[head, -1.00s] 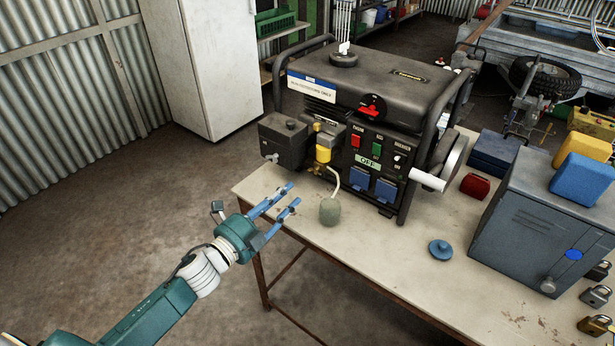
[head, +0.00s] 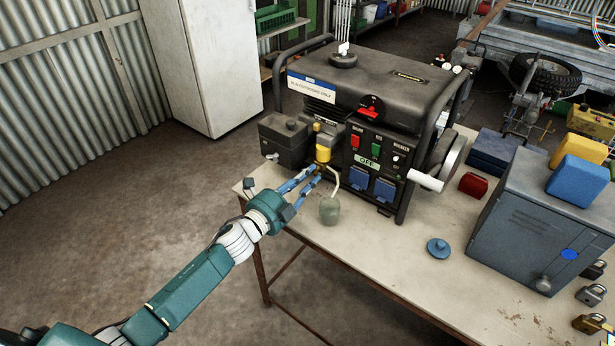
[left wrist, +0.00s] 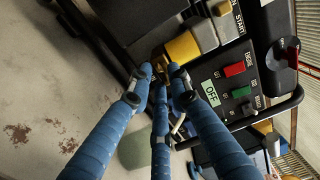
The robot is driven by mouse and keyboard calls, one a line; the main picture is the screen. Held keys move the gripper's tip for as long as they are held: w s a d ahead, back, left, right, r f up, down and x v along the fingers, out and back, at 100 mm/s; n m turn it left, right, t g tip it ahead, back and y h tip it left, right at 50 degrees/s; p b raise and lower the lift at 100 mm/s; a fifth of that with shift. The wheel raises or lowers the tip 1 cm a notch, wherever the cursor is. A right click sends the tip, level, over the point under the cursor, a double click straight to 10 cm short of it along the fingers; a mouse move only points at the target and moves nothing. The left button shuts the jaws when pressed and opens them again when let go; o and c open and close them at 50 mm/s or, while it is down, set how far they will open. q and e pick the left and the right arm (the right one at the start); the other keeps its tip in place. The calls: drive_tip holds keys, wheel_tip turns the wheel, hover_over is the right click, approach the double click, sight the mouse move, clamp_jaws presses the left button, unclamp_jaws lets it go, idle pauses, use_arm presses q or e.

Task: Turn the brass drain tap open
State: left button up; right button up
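The brass drain tap (head: 317,167) is small and sits under the yellow bowl (head: 322,153) on the near-left side of the generator (head: 375,95). My left gripper (head: 316,174) reaches it from the lower left. Its blue fingers are spread with a gap between them, and their tips are right at the tap, partly hiding it. In the left wrist view a bit of brass (left wrist: 160,62) shows between and just beyond the fingertips (left wrist: 160,74); I cannot tell whether they touch it. My right gripper is out of view.
A greenish jar (head: 329,210) stands on the table (head: 385,262) close right of the fingers, with a pale hose (head: 334,182) above it. A dark box (head: 283,140) is left of the tap. A blue cap (head: 438,248) and grey cabinet (head: 545,215) stand farther right.

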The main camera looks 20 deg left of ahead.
use_arm(q)
clamp_jaws()
drive_tip(key=shift+n, duration=0.3)
drive_tip(key=n+p, duration=0.1)
drive_tip(key=n, duration=0.2)
drive_tip(key=n+p, duration=0.2)
drive_tip(key=n, duration=0.4)
drive_tip(key=shift+d, duration=0.1)
drive_tip(key=shift+r+n+p, duration=0.1)
drive_tip(key=shift+n+p, duration=0.45)
drive_tip(key=shift+n, duration=3.55)
drive_tip(key=shift+s, duration=0.1)
